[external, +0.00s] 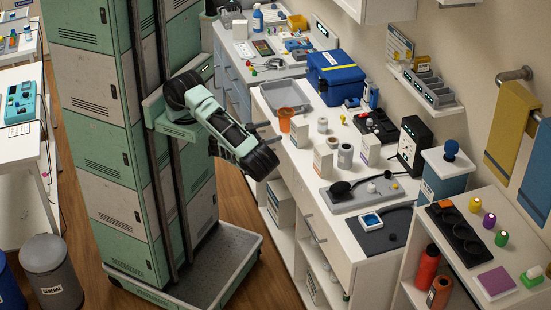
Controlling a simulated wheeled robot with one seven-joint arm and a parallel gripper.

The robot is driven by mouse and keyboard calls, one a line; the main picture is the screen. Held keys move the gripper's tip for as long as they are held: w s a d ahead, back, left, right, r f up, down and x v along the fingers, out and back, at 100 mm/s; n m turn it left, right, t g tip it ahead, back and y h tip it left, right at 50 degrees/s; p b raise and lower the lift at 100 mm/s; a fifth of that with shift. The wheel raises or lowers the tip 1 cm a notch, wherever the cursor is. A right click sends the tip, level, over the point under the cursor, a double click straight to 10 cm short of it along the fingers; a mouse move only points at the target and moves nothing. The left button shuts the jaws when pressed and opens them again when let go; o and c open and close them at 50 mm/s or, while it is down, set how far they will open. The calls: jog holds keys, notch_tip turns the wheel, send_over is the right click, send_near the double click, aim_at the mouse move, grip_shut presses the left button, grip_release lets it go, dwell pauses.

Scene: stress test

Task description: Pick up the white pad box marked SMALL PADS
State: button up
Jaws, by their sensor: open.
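Several small white boxes stand upright on the white counter (300,205): one at the front (323,160), one to its right (371,149), and one farther back (300,132). Their print is too small to read, so I cannot tell which is marked SMALL PADS. My gripper (269,133) is at the counter's left edge, left of the boxes and close to an orange cup (286,121). Its fingers are apart with nothing visible between them. It appears apart from the boxes.
Small jars (345,157) stand among the boxes. A grey tray (285,94) and a blue case (336,77) are behind. A black device (411,144) stands right, and a grey board with a black-handled tool (341,187) lies in front. The counter's front left is clear.

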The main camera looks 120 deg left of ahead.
aim_at(294, 125)
jog(key=b+x, duration=0.4)
jog(key=x, duration=0.3)
jog(key=shift+w+a+f, duration=0.1)
jog(key=shift+w+a, duration=0.15)
jog(key=p+x, duration=0.2)
jog(key=x, duration=0.2)
jog(key=shift+w+a, duration=0.2)
jog(key=shift+a, duration=0.15)
jog(key=shift+w+a, duration=0.2)
jog(key=c, duration=1.1)
